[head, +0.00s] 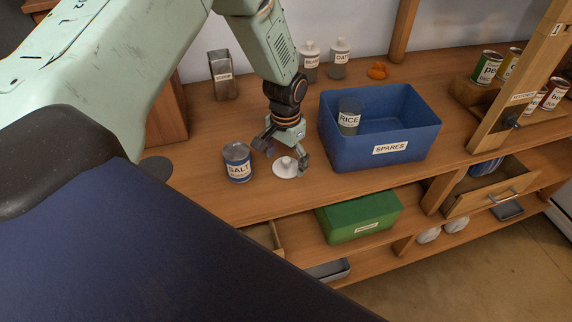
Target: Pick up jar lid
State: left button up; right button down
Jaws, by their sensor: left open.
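The jar lid (285,168) is a small white disc with a knob on top. It lies on the wooden counter (215,197) between the salt tin and the blue bin. My left gripper (283,161) is open and points down just over the lid. One finger is to the right of the lid, the other to its upper left. I cannot tell whether either finger touches it. My right gripper is not in view.
The salt tin (237,162) stands close on the left. The blue SPARES bin (415,142) holds a RICE jar (348,117). A green box (360,216) sits on the shelf below.

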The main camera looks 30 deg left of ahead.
pick_arm(q)
jog(key=shift+s+d+r, duration=0.15)
jog(key=c, duration=0.7)
jog(key=shift+s, duration=0.1)
grip_shut()
